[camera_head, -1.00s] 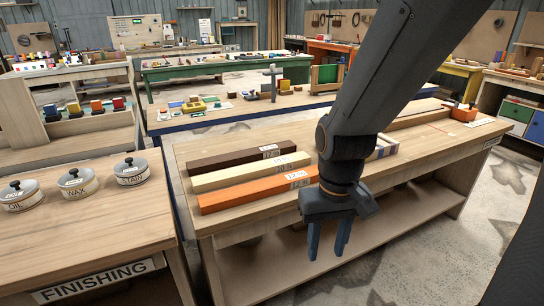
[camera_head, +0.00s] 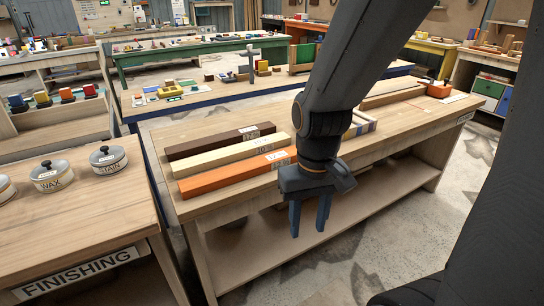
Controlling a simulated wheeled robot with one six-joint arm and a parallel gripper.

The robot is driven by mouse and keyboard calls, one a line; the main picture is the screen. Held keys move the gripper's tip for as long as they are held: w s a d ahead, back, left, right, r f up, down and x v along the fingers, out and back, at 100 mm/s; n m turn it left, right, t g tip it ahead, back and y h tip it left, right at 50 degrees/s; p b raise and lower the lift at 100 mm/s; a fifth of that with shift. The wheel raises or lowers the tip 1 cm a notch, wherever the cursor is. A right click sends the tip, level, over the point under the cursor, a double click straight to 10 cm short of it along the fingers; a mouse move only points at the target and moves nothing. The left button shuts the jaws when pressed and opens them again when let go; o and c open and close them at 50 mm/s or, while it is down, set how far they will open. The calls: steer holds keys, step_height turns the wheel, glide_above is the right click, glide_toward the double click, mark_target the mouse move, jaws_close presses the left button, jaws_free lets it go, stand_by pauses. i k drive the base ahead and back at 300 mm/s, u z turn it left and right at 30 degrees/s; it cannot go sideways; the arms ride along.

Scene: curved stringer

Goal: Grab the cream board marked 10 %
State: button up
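The cream board (camera_head: 232,160) lies on the wooden workbench (camera_head: 375,155), between a dark brown board (camera_head: 215,142) behind it and an orange board (camera_head: 230,176) in front. A pale label with dark print shows at its right end, reading about 10 %. My gripper (camera_head: 309,222) points down in front of the bench's front edge, to the right of and nearer than the boards. Its two fingers are apart with nothing between them. My arm hides part of the bench top behind it.
The finishing bench (camera_head: 75,215) with lidded tins (camera_head: 52,175) stands at the left, a narrow gap away. A pale striped piece (camera_head: 361,124) and a long board (camera_head: 393,97) lie farther right.

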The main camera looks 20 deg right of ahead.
mark_target(202, 162)
steer(key=k, duration=0.45)
steer(key=u, duration=0.3)
steer(key=i, duration=1.45)
steer(key=z, duration=0.15)
